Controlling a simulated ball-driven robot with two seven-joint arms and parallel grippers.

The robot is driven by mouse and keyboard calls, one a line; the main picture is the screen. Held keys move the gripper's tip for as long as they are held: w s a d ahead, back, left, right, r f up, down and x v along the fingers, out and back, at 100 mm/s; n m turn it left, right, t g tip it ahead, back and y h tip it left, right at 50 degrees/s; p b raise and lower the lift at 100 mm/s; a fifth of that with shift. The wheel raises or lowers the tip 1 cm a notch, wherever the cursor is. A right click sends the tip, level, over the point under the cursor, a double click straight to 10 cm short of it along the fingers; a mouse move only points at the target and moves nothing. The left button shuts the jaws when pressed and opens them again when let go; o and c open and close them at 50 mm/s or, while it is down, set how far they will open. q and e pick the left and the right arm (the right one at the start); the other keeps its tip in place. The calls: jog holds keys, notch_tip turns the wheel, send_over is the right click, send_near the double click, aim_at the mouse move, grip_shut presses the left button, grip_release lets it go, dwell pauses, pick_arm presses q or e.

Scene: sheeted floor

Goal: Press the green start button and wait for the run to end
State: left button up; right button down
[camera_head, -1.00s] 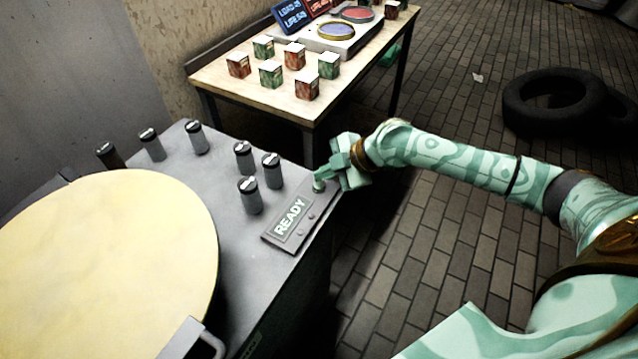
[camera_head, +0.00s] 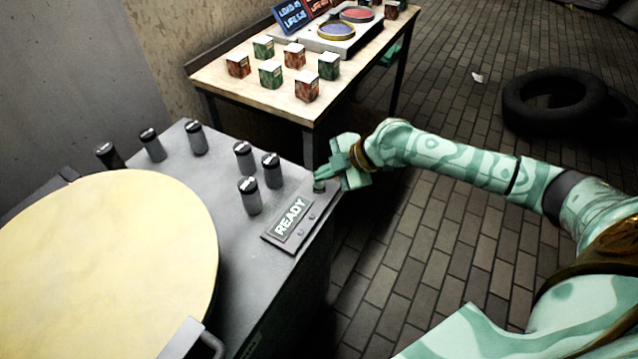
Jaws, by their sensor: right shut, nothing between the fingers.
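The green start button (camera_head: 319,186) sits at the far end of a small control panel (camera_head: 290,224) on the right edge of a grey machine. The panel's sign (camera_head: 291,219) reads READY. My right gripper (camera_head: 320,178) is shut and empty, with its fingertips right at the button. I cannot tell whether they touch it. My left gripper is not in view.
Several dark canisters (camera_head: 249,196) stand on the grey machine top (camera_head: 228,230) beside a large pale yellow disc (camera_head: 105,270). Behind is a wooden table (camera_head: 222,82) with several small boxes (camera_head: 307,88) and a two-pan device (camera_head: 318,45). Tyres (camera_head: 550,100) lie on the brick floor.

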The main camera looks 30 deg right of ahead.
aim_at(324, 185)
dwell(0.4)
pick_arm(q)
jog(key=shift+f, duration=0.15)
pick_arm(e)
jog(key=shift+f, duration=0.4)
pick_arm(q)
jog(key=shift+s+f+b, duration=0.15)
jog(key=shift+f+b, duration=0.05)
jog(key=shift+b, duration=0.15)
pick_arm(e)
jog(key=shift+f, duration=0.4)
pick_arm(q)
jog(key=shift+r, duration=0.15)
pick_arm(e)
jog(key=shift+r, duration=0.15)
pick_arm(q)
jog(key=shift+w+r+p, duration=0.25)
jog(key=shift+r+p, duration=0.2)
jog(key=shift+p, duration=0.2)
pick_arm(e)
jog(key=shift+r, duration=0.65)
